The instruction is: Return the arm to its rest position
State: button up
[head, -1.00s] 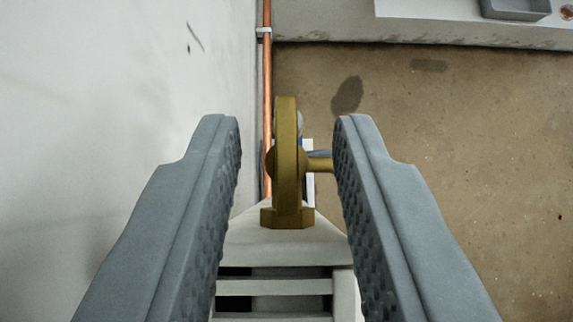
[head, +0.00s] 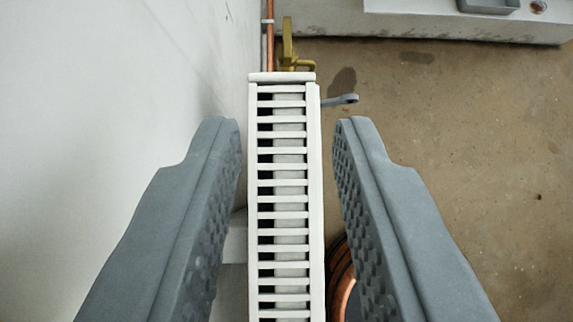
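My gripper (head: 288,150) is open and empty, with its two grey ridged fingers apart. The white slatted top of the radiator (head: 290,197) shows between the fingers; I cannot tell how far below them it lies. A small grey piece with a rounded end (head: 342,100) sticks out to the right near the radiator's far end.
A pale wall (head: 110,90) runs along the left. A copper pipe (head: 269,35) runs along it. A grey ledge (head: 450,25) with a grey tray (head: 488,5) stands at the back right. An orange and black coil (head: 341,280) is partly hidden by the right finger. Brown floor (head: 470,130) is clear.

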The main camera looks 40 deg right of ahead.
jog(key=shift+v, duration=0.75)
jog(key=s+d+f+n+t+y, duration=0.1)
jog(key=s+d+f+n+t, duration=0.1)
jog(key=s+f, duration=0.3)
jog(key=s+d+f+n+t+y, duration=0.2)
jog(key=s+f, duration=0.4)
jog(key=s, duration=0.7)
jog(key=s+d+f+n+t+y, duration=0.2)
jog(key=s+d+f+t, duration=0.3)
jog(key=s, duration=0.4)
jog(key=shift+f+n+t, duration=0.35)
jog(key=shift+n+t, duration=0.25)
jog(key=shift+n, duration=0.1)
jog(key=shift+s, duration=0.1)
